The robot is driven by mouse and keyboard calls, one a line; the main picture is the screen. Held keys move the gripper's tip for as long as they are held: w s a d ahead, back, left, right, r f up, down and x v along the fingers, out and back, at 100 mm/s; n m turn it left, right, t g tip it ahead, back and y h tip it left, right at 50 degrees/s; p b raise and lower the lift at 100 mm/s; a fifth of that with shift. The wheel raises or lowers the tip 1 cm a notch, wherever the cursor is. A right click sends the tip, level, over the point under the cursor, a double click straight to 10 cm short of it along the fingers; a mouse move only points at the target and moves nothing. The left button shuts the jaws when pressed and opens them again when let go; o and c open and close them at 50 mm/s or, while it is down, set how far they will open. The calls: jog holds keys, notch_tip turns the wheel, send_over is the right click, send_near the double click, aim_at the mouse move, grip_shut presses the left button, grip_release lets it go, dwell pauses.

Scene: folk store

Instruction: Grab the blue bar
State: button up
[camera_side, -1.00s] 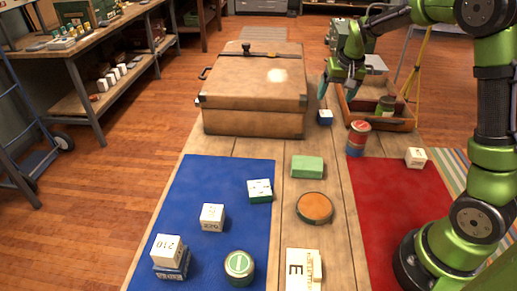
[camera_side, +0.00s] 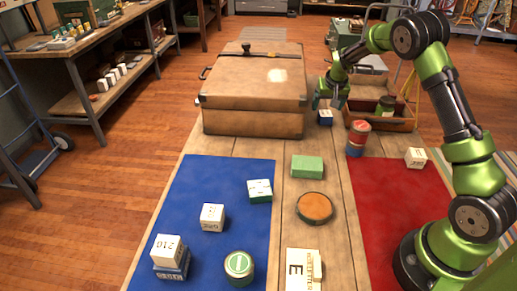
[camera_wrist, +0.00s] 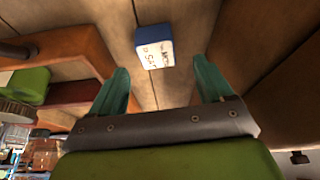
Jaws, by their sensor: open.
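A small blue bar (camera_side: 325,118) with a white lettered face lies on the wooden table, between the suitcase and the open wooden box. It also shows in the wrist view (camera_wrist: 154,46), ahead of the fingertips and roughly between their lines. My gripper (camera_side: 328,103) is open and empty, just above and behind the bar in the side view. Its two teal fingers (camera_wrist: 162,80) are spread apart in the wrist view. I cannot tell the exact height gap to the bar.
A large brown suitcase (camera_side: 255,95) stands left of my gripper. The wooden box (camera_side: 405,125) with a green can stands to its right. A red and blue can (camera_side: 357,138) is nearer. Another blue block (camera_side: 172,270) lies under a white cube on the blue mat (camera_side: 190,190).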

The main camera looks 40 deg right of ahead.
aim_at(326, 113)
jog(key=x, duration=0.5)
jog(key=shift+s+f, duration=0.25)
jog(key=shift+r, duration=0.1)
jog(key=c, duration=1)
